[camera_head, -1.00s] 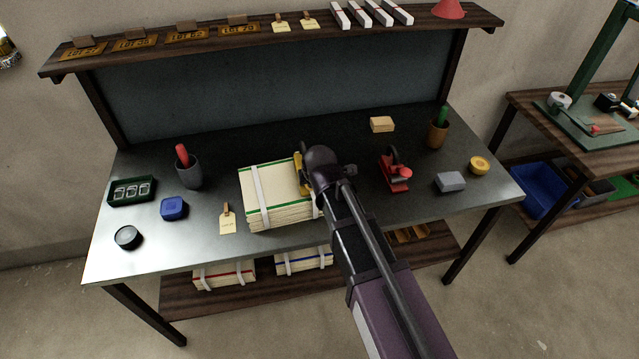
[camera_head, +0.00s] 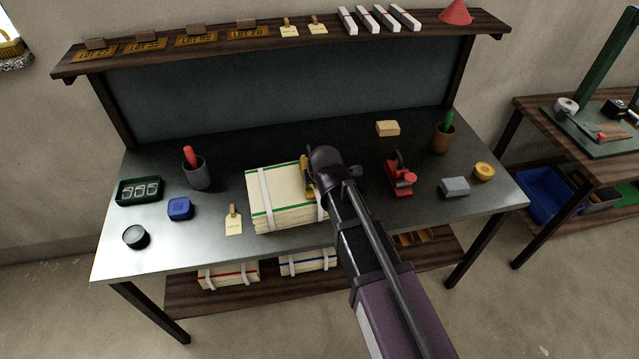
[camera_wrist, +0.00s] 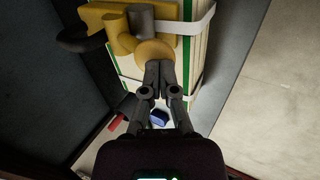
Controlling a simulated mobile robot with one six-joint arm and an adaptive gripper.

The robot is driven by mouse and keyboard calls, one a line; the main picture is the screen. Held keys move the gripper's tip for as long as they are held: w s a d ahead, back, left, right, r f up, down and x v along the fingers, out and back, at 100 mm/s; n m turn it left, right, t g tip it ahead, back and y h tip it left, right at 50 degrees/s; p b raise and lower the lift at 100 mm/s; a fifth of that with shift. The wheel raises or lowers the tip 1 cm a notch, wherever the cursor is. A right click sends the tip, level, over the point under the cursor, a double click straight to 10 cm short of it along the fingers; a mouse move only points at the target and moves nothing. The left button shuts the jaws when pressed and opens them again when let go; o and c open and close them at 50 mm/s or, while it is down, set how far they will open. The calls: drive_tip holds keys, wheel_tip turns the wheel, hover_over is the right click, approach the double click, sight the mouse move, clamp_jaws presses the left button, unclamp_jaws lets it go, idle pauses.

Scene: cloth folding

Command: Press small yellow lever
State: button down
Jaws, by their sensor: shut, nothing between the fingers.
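A yellow tool with a rounded yellow lever end (camera_wrist: 155,51) sits on the banded stack (camera_head: 282,208) of cream sheets with green edges. In the head view only a yellow strip (camera_head: 306,176) shows beside my arm. The tool's dark curved part and grey cylinder show at the upper left of the wrist view. My gripper (camera_wrist: 160,68) is shut and empty. Its fingertips are right at the lower edge of the yellow lever end and overlap it in the wrist view; I cannot tell whether they touch. In the head view my arm hides the fingertips.
A red tool (camera_head: 401,177), a grey block (camera_head: 454,187) and a yellow roll (camera_head: 484,171) lie to the right. A grey cup (camera_head: 197,174), blue box (camera_head: 179,208), green tray (camera_head: 139,191) and tag (camera_head: 233,222) lie left. A shelf (camera_head: 290,43) spans the back.

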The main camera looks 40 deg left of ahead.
drive_tip(key=shift+r, duration=0.2)
drive_tip(key=w+a+r+p+v, duration=0.1)
drive_tip(key=a+p+v, duration=0.1)
drive_tip(key=p+v, duration=1.1)
drive_tip(key=shift+w+r, duration=0.25)
drive_tip(key=shift+r, duration=0.1)
idle(0.9)
